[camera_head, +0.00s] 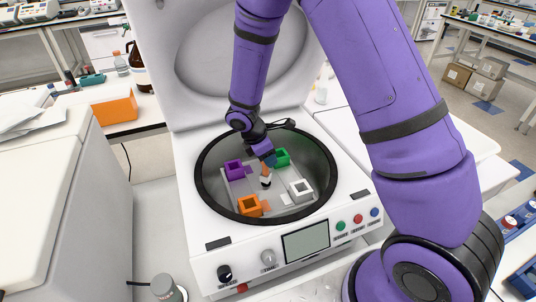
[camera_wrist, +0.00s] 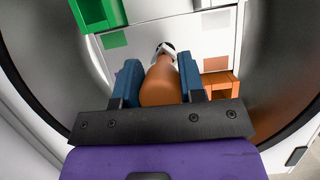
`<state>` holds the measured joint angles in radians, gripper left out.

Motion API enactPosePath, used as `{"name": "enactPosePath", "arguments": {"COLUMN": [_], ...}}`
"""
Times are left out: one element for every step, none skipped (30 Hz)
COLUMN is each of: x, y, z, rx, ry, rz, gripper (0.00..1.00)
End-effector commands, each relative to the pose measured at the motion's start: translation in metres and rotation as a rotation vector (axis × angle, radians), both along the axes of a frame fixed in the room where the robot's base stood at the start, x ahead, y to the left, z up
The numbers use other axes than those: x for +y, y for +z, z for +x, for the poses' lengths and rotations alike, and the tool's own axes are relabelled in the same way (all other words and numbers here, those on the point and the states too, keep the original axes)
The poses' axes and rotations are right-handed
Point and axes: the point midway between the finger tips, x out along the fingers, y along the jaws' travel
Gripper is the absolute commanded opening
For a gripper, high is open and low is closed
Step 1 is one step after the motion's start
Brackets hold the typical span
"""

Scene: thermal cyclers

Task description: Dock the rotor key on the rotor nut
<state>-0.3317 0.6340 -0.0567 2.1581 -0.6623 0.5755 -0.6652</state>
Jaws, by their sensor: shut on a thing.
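My gripper (camera_head: 267,160) reaches down into the open round chamber of the white centrifuge (camera_head: 215,225). Its blue fingers are shut on the brown-orange handle of the rotor key (camera_wrist: 161,84), which also shows below the fingers in the head view (camera_head: 265,171). A small white and black part (camera_wrist: 165,48) is at the far end of the handle, near the middle of the grey rotor plate (camera_wrist: 140,61). The rotor nut cannot be told apart from the key's tip, so I cannot tell whether they touch.
Purple (camera_head: 234,170), green (camera_head: 282,157), orange (camera_head: 249,206) and white (camera_head: 301,190) holders stand around the plate, close to my gripper. The black chamber rim (camera_head: 204,195) encircles it. The raised lid (camera_head: 190,60) stands behind.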

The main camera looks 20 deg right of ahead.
Motion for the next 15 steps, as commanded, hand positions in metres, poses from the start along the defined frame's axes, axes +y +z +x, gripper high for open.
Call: {"name": "enactPosePath", "arguments": {"x": [0.0001, 0.0001, 0.0001, 0.0000, 0.0000, 0.0001, 0.0001, 0.0001, 0.0001, 0.0001, 0.0001, 0.0001, 0.0001, 0.0001, 0.0001], "y": [0.0002, 0.0003, 0.0002, 0.0003, 0.0003, 0.0003, 0.0003, 0.0003, 0.0003, 0.0003, 0.0005, 0.0010, 0.0020, 0.0034, 0.0061], "z": [0.0001, 0.0001, 0.0001, 0.0001, 0.0001, 0.0001, 0.0001, 0.0001, 0.0001, 0.0001, 0.0001, 0.0001, 0.0002, 0.0003, 0.0004], "rx": [0.000, 0.000, 0.000, 0.000, 0.000, 0.000, 0.000, 0.000, 0.000, 0.000, 0.000, -0.001, -0.001, -0.001, -0.002], "ry": [0.000, 0.000, 0.000, 0.000, 0.000, 0.000, 0.000, 0.000, 0.000, 0.000, 0.000, 0.000, -0.001, -0.001, 0.000], "rz": [0.000, 0.000, 0.000, 0.000, 0.000, 0.000, 0.000, 0.000, 0.000, 0.000, 0.000, 0.000, 0.001, 0.001, 0.001], "gripper": [0.44, 0.51, 0.60, 0.62, 0.62, 0.62, 0.62, 0.62, 0.62, 0.62, 0.62, 0.62, 0.62, 0.62, 0.62]}}
